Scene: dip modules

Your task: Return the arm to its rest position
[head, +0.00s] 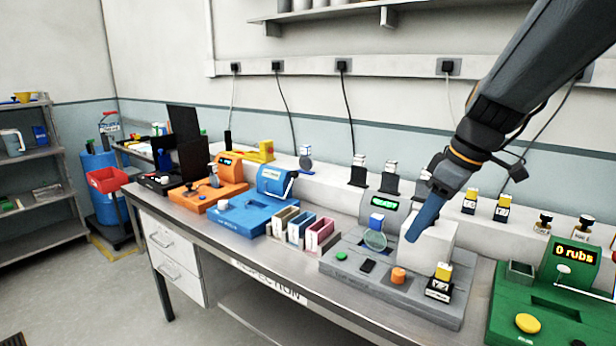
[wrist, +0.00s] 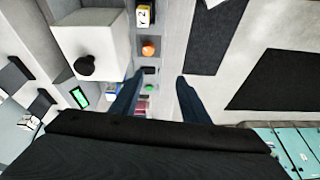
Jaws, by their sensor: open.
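My arm comes in from the upper right of the head view, and my gripper (head: 427,217) points down over the grey module (head: 460,295). In the wrist view both blue fingers of my gripper (wrist: 158,88) stand apart with nothing between them. The grey module carries a white block (head: 428,240), an orange knob (head: 398,275), a green button (head: 341,256) and a green-lit display (head: 384,201). In the head view the gripper hides part of the white block. Whether it touches the block cannot be told there; the wrist view shows the block (wrist: 88,42) to the left of the fingers.
A green module (head: 560,300) reading "0 rubs" stands at the right. Blue (head: 245,212) and orange (head: 212,188) modules and small coloured bins (head: 300,228) stand to the left. Several small labelled blocks line the back ledge. Open air lies above the bench front.

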